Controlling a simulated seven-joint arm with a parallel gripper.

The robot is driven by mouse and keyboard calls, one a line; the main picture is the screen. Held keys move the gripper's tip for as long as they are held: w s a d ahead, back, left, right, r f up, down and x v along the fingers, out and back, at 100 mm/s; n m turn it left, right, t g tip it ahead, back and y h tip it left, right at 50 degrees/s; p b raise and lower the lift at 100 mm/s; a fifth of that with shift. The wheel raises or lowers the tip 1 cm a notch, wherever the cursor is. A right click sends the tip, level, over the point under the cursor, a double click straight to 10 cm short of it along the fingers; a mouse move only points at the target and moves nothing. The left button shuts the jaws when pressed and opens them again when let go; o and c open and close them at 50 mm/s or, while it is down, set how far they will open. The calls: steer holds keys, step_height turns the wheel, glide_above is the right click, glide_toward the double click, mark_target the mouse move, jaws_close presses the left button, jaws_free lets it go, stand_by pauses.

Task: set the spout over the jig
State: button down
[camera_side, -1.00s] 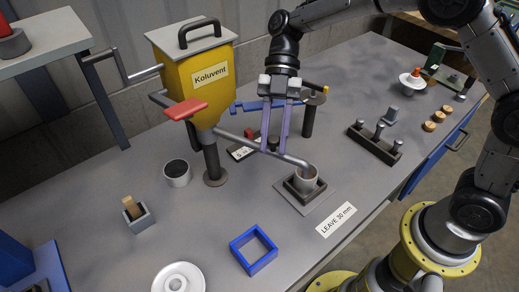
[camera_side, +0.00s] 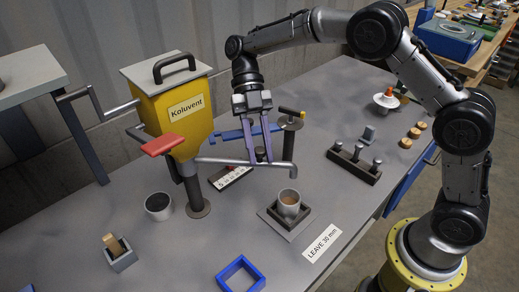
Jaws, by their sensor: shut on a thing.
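The spout (camera_side: 228,161) is a grey tube running right from the post under the yellow Koluvent hopper (camera_side: 182,115). Its downturned tip (camera_side: 293,173) shows above the cup in the picture, seemingly behind its rim rather than over its centre. The jig (camera_side: 272,209) is a dark square holder on a grey plate. A pale cup (camera_side: 288,209) with brown contents stands upright in it, its opening mostly visible. My gripper (camera_side: 260,159), with purple fingers, is shut on the spout partway along its right half. The exact contact is too small to make out.
A label reading LEAVE 30 mm (camera_side: 322,244) lies right of the jig. A dark block with several pegs (camera_side: 354,165) stands further right. A blue square frame (camera_side: 241,274) lies in front. A post with a yellow-tipped handle (camera_side: 290,130) stands behind my gripper.

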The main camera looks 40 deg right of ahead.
steer(key=shift+w+d, duration=0.1)
steer(key=shift+w, duration=0.05)
steer(key=c, duration=0.6)
jaws_free()
steer(key=shift+v, duration=3.7)
